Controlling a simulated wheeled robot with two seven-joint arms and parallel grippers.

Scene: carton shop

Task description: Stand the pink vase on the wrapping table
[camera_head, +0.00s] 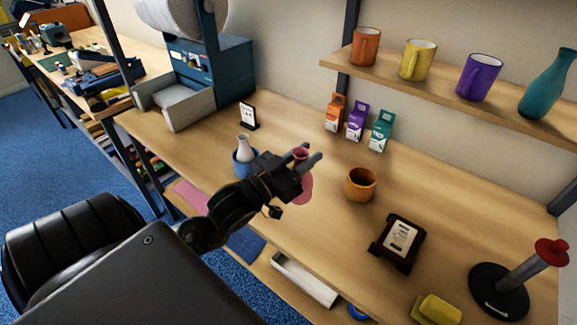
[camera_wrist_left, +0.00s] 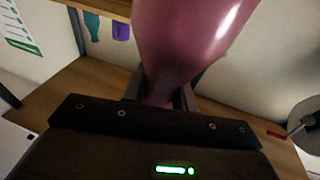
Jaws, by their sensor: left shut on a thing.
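The pink vase (camera_head: 304,189) is in my left gripper (camera_head: 309,157), above or at the surface of the wooden table (camera_head: 300,232); I cannot tell whether its base touches. In the head view its rim shows between the fingers and its wider body below them. In the left wrist view the vase (camera_wrist_left: 190,40) fills the upper middle, its narrow neck between the jaws of my left gripper (camera_wrist_left: 160,98). The gripper partly hides the vase in the head view. My right gripper is not in view. I take this wooden bench as the wrapping table.
Small boxes (camera_head: 357,121) stand behind, below a shelf (camera_head: 440,95) with mugs. Bare wood lies between them.

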